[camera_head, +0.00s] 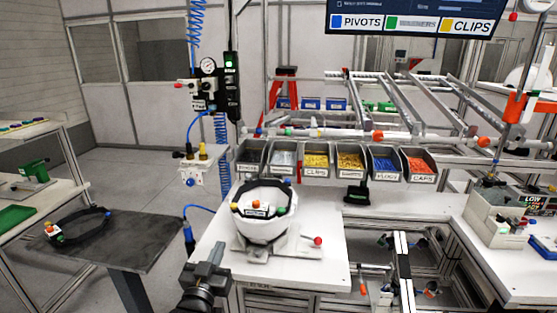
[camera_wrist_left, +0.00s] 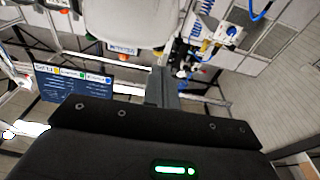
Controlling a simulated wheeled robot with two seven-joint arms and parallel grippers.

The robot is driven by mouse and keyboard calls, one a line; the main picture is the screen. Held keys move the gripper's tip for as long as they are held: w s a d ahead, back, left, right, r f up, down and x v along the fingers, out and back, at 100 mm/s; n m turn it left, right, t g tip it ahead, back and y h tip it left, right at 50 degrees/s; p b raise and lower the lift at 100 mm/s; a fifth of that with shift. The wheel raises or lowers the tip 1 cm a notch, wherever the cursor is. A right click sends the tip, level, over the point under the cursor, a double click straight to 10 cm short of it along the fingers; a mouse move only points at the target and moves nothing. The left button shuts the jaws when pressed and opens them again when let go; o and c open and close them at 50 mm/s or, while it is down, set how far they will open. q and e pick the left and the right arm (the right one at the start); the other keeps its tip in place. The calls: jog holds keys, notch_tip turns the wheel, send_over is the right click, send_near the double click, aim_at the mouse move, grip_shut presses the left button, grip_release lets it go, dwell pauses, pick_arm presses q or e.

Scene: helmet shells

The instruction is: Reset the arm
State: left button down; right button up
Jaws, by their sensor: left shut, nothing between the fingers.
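My left gripper (camera_head: 215,254) is dark grey and stands at the lower middle of the head view, in front of the white workbench's left front edge. Its fingers are together and hold nothing. In the left wrist view its narrow closed fingers (camera_wrist_left: 161,86) stick out beyond the black wrist housing. In the head view a white helmet shell (camera_head: 262,228) sits in a white holder on the bench, to the right of and beyond the gripper, apart from it. I cannot make out my right gripper in either view.
The white workbench (camera_head: 330,272) carries a row of bins, including a yellow-filled bin (camera_head: 316,162). A grey side table (camera_head: 130,255) with a black band (camera_head: 80,228) stands at left. A blue coiled hose (camera_head: 222,140) hangs behind the gripper. Floor shows between side table and bench.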

pick_arm(q)
jog(key=s+a+f+g, duration=0.1)
jog(key=s+f+g, duration=0.4)
jog(key=s+f, duration=0.45)
jog(key=s+a+f+g+y, duration=0.15)
jog(key=s+f+g, duration=0.25)
jog(key=s, duration=0.4)
jog(key=s+a+f+m+g, duration=0.1)
jog(key=s+a+f+g, duration=0.15)
jog(key=s+f, duration=0.45)
jog(key=s+a+f+g, duration=0.15)
jog(key=s+g, duration=0.35)
jog(key=s, duration=0.5)
notch_tip(320, 180, down, 26)
jog(key=d+b, duration=0.1)
jog(key=b, duration=0.1)
jog(key=s+a+f+g+b, duration=0.1)
jog(key=s+a+f+g, duration=0.1)
jog(key=s+f, duration=1.6)
jog(key=shift+a+f, duration=0.45)
jog(key=shift+f, duration=0.45)
